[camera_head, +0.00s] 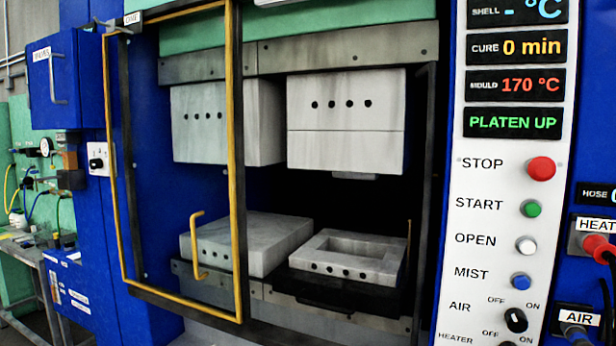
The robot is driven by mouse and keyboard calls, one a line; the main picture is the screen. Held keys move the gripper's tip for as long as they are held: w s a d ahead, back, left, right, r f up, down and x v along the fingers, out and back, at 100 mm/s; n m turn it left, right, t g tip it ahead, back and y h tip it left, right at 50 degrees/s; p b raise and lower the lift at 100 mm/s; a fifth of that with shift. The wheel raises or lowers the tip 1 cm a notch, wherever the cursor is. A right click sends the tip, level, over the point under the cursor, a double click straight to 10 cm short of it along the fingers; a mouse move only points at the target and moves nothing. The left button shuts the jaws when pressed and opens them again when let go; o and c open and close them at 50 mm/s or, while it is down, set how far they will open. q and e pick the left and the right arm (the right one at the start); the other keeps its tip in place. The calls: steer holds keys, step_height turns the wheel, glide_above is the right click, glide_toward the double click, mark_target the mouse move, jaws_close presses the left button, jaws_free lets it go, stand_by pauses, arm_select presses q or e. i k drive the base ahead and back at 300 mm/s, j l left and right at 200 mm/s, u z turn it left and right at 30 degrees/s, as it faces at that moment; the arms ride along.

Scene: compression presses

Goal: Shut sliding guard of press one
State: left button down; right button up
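The press's sliding guard (232,130) is a yellow-framed panel that I can see through. It stands at the left part of the press opening, with its left edge beyond the opening's left side. The right part of the opening is uncovered. A yellow handle (196,245) shows on the guard's lower part. A dark frame (425,150) borders the opening on the right. Neither of my grippers shows in the head view. No label in view names this press as press one.
The control panel (500,220) to the right reads PLATEN UP and carries several buttons. Upper mould blocks (345,115) hang above lower blocks (245,245) and an open mould (350,255). A blue cabinet (65,80) and a bench (30,240) stand left. HEAT and AIR hoses are right.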

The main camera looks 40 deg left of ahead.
mark_target(237, 320)
steer(key=u, duration=2)
steer(key=i+j+z, duration=0.1)
steer(key=j, duration=0.2)
steer(key=i+j, duration=0.15)
steer(key=j, duration=0.15)
steer(key=i+j+z, duration=0.15)
steer(key=j, duration=0.15)
steer(key=i+j+z, duration=0.1)
steer(key=j, duration=0.2)
